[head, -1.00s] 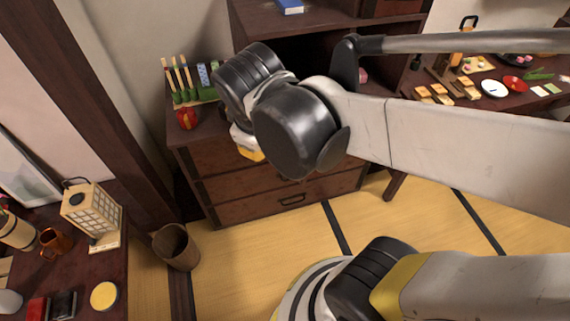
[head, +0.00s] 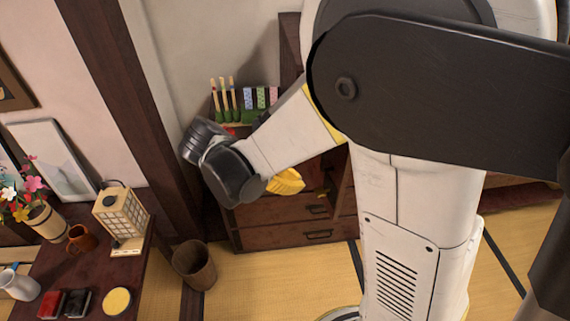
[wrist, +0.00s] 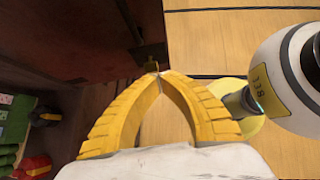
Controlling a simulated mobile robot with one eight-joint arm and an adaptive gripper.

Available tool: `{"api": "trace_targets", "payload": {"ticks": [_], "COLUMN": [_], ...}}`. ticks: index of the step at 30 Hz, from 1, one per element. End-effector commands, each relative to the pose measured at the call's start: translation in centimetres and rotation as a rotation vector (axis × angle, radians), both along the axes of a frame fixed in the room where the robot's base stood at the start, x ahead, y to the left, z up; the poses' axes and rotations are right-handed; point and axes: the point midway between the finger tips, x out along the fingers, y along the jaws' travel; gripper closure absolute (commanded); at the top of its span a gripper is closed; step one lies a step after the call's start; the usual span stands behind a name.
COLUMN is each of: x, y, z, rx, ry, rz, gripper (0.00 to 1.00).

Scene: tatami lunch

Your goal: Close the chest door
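The dark wooden chest (head: 268,237) stands against the back wall in the head view, with drawers low on its front. My arm covers much of its upper right part. My gripper (head: 300,184) is in front of the chest's upper part, its yellow fingers pointing right. In the wrist view, the two fingertips of my gripper (wrist: 158,75) meet and hold nothing that I can see. A dark wooden panel (wrist: 105,35), which looks like the chest door, fills the upper left there. A small brass fitting (wrist: 150,58) at its edge lies just beyond the fingertips; contact is unclear.
A low table (head: 75,275) at left carries a paper lantern (head: 121,215), a mug and small boxes. A waste bin (head: 194,265) stands on the tatami between table and chest. Green-handled brushes (head: 225,100) stand on the chest. Tatami before the chest (head: 275,285) is clear.

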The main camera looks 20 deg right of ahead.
Motion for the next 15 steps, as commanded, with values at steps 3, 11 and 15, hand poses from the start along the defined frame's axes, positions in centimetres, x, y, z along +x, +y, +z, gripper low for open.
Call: {"api": "trace_targets", "payload": {"ticks": [3,11,15], "x": [-0.2,-0.6,-0.8], "y": [-2.0,-5.9,-7.7], "z": [-2.4,-5.1,-4.9], "rx": [0.001,0.001,0.002], "ry": [-0.001,-0.002,-0.002], "rz": [-0.005,-0.005,-0.004], "gripper": [1.00,1.00,1.00]}}
